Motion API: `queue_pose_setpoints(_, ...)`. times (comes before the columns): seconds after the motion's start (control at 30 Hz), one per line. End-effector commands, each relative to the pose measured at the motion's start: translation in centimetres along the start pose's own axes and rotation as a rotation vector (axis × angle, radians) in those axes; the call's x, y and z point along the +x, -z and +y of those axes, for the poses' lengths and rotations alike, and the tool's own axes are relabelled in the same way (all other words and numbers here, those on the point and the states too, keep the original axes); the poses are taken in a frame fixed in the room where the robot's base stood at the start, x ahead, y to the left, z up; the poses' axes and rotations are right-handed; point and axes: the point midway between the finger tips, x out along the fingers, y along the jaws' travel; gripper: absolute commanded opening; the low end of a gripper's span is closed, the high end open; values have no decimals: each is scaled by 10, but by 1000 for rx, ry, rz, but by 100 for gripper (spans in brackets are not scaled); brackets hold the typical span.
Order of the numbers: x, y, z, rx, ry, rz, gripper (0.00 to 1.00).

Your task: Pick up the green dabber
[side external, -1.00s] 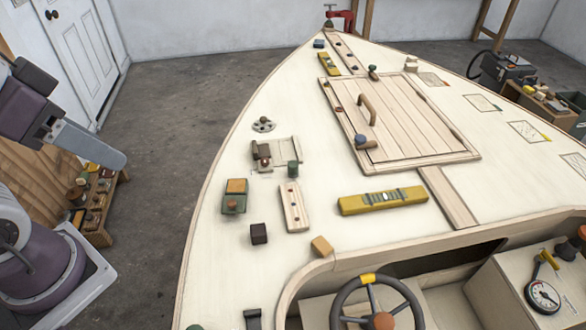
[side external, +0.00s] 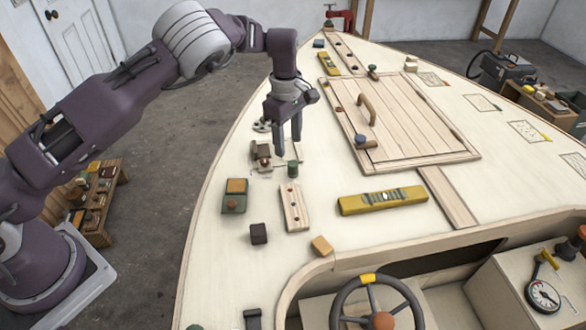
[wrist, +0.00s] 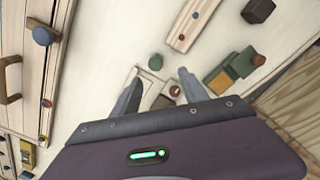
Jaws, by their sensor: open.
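The green dabber (side external: 292,168) is a small dark green cylinder standing upright on the pale deck, at the corner of a flat wooden plate. In the wrist view its round top (wrist: 155,62) shows just beyond the fingertips, between their lines. My gripper (side external: 288,146) is open and empty, fingers pointing down, above and slightly behind the dabber. In the wrist view the gripper's two fingers (wrist: 160,77) stand apart on either side of the plate. I cannot tell the exact height gap to the dabber.
A brown block and knob (side external: 263,155) sit on the plate left of the dabber. A green box with an orange top (side external: 235,195), a drilled wooden strip (side external: 294,207) and a dark block (side external: 258,233) lie nearer the camera. A raised hatch (side external: 425,130) lies right. Bare deck separates them.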

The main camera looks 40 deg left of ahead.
Motion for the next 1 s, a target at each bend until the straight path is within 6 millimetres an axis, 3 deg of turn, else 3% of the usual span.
queue_pose_setpoints(0.5, 84, -5, 8, -16, 12, 20, 52)
queue_pose_setpoints(0.77, 88, -5, 8, -15, 10, 19, 52)
queue_pose_setpoints(1.0, 88, -5, 8, -15, 10, 19, 5)
